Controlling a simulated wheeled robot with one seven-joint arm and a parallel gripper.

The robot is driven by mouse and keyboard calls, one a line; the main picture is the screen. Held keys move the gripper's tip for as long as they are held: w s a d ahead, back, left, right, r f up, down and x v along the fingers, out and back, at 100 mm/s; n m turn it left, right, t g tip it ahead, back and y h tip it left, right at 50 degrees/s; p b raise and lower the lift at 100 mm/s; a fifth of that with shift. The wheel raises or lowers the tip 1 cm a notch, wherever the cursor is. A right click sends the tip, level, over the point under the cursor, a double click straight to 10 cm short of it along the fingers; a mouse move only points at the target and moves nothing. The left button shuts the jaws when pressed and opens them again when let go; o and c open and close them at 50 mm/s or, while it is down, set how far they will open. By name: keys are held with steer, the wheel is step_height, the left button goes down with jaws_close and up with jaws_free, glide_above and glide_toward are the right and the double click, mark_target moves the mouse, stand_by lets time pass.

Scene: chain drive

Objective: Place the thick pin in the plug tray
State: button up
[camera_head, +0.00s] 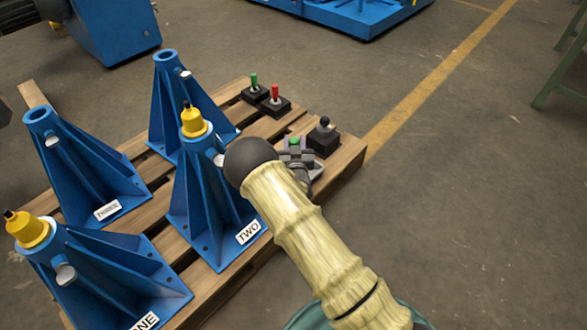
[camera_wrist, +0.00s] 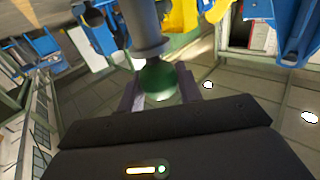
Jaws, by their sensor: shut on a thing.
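My gripper (camera_wrist: 158,88) is shut on a thick grey pin (camera_wrist: 145,25) with a collar and a green ball knob. In the wrist view the fingers sit on both sides of the knob, and the grey shaft runs out of the top of the picture. In the head view my gripper (camera_head: 298,160) is over the right side of the wooden pallet, with the pin's green knob (camera_head: 295,141) showing; its shaft is hidden. I cannot pick out the plug tray for sure in either view.
Several blue stands rise from the wooden pallet (camera_head: 350,150); stand TWO (camera_head: 205,205) and stand ONE (camera_head: 100,285) carry yellow-capped plugs. Black blocks hold a green pin (camera_head: 254,82), a red pin (camera_head: 275,92) and a black knob (camera_head: 324,122). Floor to the right is clear.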

steer(key=shift+f, duration=0.1)
step_height(320, 180, down, 6)
steer(key=b, duration=0.4)
step_height(320, 180, down, 4)
steer(key=b, duration=0.3)
steer(key=o, duration=1.2)
